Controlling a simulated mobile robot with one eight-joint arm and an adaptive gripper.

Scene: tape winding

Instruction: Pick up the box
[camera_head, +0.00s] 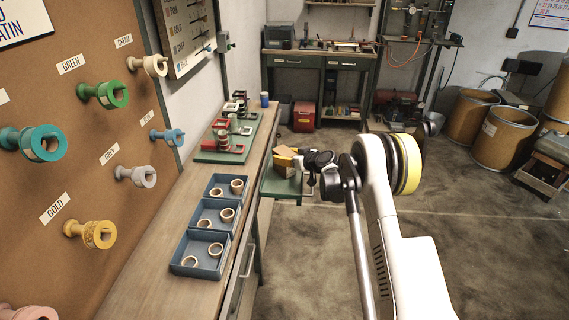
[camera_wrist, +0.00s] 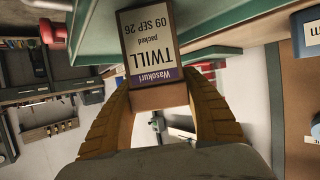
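The box (camera_wrist: 158,96) is a small brown carton with a white and purple label reading "TWILL". In the wrist view it sits between the two yellow-brown fingers of my gripper (camera_wrist: 158,88), which press against its two sides. In the head view the box (camera_head: 284,168) is at the end of my arm, by the far right side of the long bench, with my gripper (camera_head: 290,155) around it. It appears over a low green surface (camera_head: 280,187); I cannot tell whether it touches that surface.
The long wooden bench (camera_head: 150,225) holds blue trays (camera_head: 181,258) with rings and a green board (camera_head: 222,157) with spools. Coloured spools hang on the pegboard at left. Barrels (camera_head: 500,138) stand at the back right.

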